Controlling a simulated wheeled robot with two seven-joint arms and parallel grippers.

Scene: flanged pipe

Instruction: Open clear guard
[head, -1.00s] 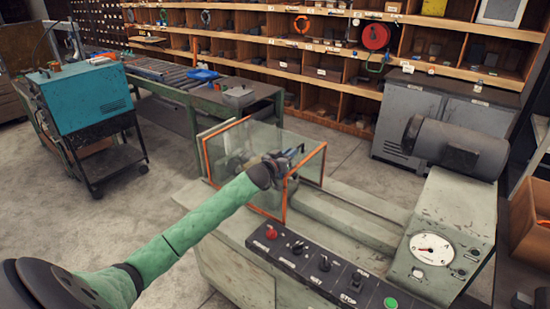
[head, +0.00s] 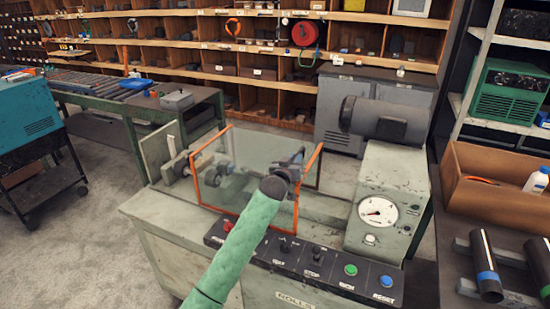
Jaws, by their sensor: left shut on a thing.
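The clear guard (head: 246,150) is a see-through box with orange edges on the grey lathe-like machine. It stands along the bed, between the grey spindle parts (head: 176,168) at the left and the gauge housing at the right. Some of the spindle parts are outside its left edge, and others show through the panel. My left gripper (head: 294,161) is at the guard's right front side, by the orange edge, shut on part of the guard. The exact grip point is hidden by the wrist. My right gripper is out of view.
The control panel (head: 300,258) with knobs and buttons runs along the machine's front, below my arm. The gauge housing (head: 382,205) and dark motor (head: 388,118) stand close to the guard's right. Pipes (head: 485,265) lie on the right-hand bench.

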